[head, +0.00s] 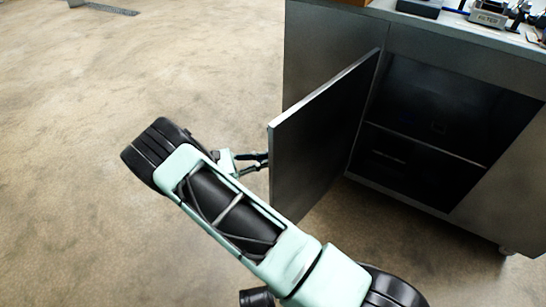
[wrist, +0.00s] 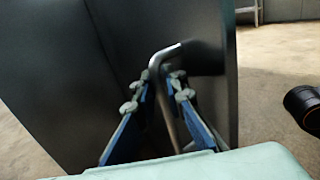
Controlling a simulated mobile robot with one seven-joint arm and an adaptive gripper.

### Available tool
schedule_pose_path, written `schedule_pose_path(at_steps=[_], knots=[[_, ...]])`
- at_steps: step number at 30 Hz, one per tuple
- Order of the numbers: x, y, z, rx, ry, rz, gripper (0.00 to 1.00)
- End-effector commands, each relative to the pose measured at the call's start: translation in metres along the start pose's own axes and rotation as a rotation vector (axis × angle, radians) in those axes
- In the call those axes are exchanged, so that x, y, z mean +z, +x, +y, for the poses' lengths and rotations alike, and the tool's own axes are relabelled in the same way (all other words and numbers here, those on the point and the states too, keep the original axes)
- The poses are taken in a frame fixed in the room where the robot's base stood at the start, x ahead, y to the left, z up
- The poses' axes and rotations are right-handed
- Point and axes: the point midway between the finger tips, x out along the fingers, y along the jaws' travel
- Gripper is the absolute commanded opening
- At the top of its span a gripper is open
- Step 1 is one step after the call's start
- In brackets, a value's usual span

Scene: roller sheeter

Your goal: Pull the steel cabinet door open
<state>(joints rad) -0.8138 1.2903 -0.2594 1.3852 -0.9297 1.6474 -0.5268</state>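The steel cabinet door (head: 318,138) stands swung well out from the steel cabinet (head: 335,45), its free edge toward the left. The wrist view shows the face of the door (wrist: 195,25) with a bent grey bar handle (wrist: 166,60). My gripper (head: 264,158) is at the door's outer face near the free edge, partly hidden by the door in the head view. In the wrist view its two blue fingers with grey pads (wrist: 159,82) stand on either side of the handle, with gaps showing between pads and bar. The handle is hidden in the head view.
The cabinet's dark inside with a shelf (head: 425,143) is exposed. Small items, including a box marked FILTER (head: 488,15), stand on the worktop. The floor (head: 110,80) to the left is clear apart from a drain grate (head: 108,9).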

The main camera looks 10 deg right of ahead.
Motion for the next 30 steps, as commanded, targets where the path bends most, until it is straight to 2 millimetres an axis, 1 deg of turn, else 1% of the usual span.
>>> schedule_pose_path(at_steps=[8, 11, 14, 17, 21, 24, 27, 30], knots=[[0.000, 0.000, 0.000, 0.000, 0.001, -0.001, 0.15], [0.000, -0.004, 0.001, 0.001, 0.002, 0.000, 0.15], [0.000, -0.016, 0.001, 0.003, 0.002, 0.000, 0.15], [0.000, -0.035, 0.001, 0.004, 0.003, 0.000, 0.15], [-0.001, -0.067, 0.001, 0.004, 0.003, 0.000, 0.15], [-0.001, -0.086, 0.001, 0.004, 0.002, 0.001, 0.15], [-0.001, -0.101, 0.000, 0.002, 0.002, 0.001, 0.15], [0.000, -0.111, 0.000, 0.001, 0.002, 0.000, 0.15]])
